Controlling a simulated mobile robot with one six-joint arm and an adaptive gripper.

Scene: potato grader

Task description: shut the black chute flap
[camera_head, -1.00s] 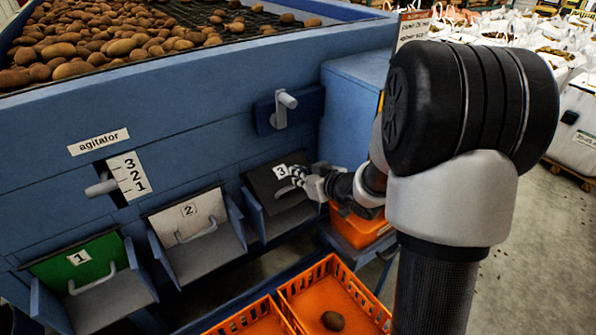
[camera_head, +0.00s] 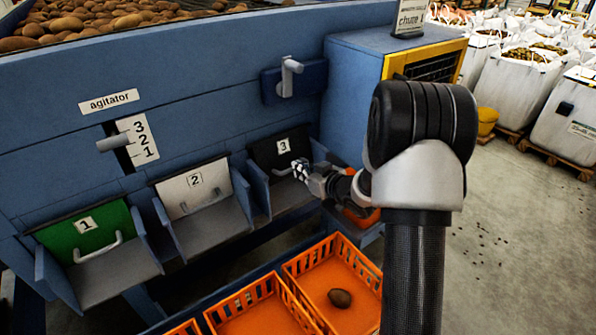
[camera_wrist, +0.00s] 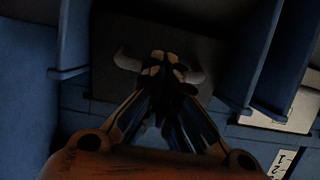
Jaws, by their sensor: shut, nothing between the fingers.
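The black flap (camera_head: 267,155), marked 3, stands steeply at the back of the rightmost chute. Its lean looks like that of the white and green flaps. Its grey handle (camera_head: 283,172) is partly hidden by my gripper (camera_head: 299,169), which is at the handle from the right. In the wrist view the dark flap (camera_wrist: 215,50) fills the space behind my gripper (camera_wrist: 164,64). The ends of the handle (camera_wrist: 194,77) show on both sides of the fingers. The fingers are together and empty. Whether they touch the handle or flap is too dark to tell.
Blue side walls (camera_head: 321,152) flank the chute. The white flap (camera_head: 185,190) and green flap (camera_head: 80,233) are to the left. Orange crates (camera_head: 335,255) stand below, one holding a potato (camera_head: 340,298). Open floor (camera_head: 520,235) lies to the right.

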